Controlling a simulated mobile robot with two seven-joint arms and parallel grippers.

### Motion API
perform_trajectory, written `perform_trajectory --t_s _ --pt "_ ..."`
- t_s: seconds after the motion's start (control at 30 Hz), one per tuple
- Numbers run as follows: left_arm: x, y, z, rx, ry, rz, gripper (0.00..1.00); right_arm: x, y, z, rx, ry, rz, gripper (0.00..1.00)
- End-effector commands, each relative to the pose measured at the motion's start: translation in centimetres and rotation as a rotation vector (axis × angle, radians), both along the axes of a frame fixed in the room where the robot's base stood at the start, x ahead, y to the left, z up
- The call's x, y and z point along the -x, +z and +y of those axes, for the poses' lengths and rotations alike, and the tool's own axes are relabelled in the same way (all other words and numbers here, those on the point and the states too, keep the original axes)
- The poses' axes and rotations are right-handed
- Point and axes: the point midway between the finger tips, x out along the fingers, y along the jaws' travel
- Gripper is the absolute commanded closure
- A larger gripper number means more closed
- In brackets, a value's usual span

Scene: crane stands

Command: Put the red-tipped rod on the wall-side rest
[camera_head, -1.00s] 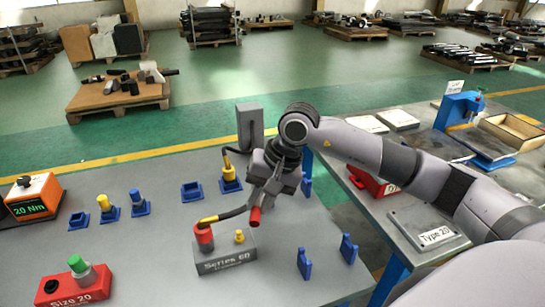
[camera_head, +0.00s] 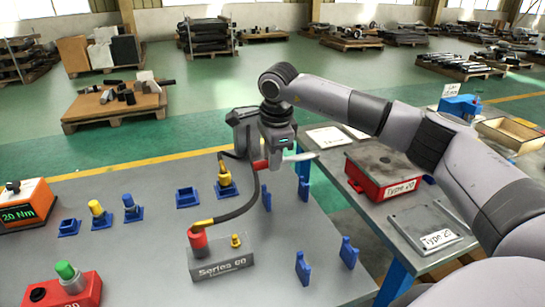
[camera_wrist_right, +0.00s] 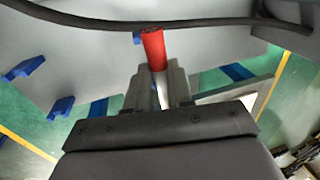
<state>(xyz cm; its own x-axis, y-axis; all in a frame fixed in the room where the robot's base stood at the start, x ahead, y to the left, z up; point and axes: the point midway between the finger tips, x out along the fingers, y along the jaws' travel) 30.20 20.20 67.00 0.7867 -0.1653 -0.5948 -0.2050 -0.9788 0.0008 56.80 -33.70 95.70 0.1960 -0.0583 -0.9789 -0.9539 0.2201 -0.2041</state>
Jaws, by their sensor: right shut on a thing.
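My right gripper (camera_head: 277,160) is shut on the red-tipped rod and holds it in the air above the far right part of the table. The rod's red tip (camera_head: 260,165) points left and its pale shaft (camera_head: 298,157) sticks out to the right. In the wrist view the red tip (camera_wrist_right: 153,48) stands out beyond the fingers (camera_wrist_right: 160,88). Blue upright rests stand below: a far pair (camera_head: 266,198) (camera_head: 304,191) and a near pair (camera_head: 302,268) (camera_head: 348,252). I cannot tell which pair is the wall-side rest. My left gripper is not in view.
A black cable runs close to the rod, towards a grey Series 60 block (camera_head: 222,262) with a red-and-yellow plug (camera_head: 198,238). Blue holders (camera_head: 187,197) and a yellow-topped piece (camera_head: 225,180) stand left. A side table (camera_head: 400,215) holds a red Type 20 box (camera_head: 385,172).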

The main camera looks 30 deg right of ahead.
Motion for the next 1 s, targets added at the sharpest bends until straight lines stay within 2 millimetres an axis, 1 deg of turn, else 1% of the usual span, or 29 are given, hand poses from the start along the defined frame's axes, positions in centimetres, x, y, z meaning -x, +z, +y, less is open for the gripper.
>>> perform_trajectory --t_s 0.27,0.47,0.7,0.9,1.0 --pt "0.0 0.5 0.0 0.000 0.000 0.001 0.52 0.0 0.3 0.2 0.006 -0.001 -0.005 1.00" --pt "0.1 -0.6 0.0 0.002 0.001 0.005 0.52 0.0 -1.3 0.1 0.006 -0.001 -0.004 1.00" --pt "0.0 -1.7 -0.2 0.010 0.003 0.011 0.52 0.0 -3.7 0.1 0.006 -0.001 -0.004 1.00" --pt "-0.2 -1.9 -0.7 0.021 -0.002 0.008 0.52 0.0 -5.2 0.1 0.007 -0.001 -0.005 1.00" --pt "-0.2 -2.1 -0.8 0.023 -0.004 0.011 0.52 0.0 -5.6 0.1 0.006 -0.001 -0.006 1.00"
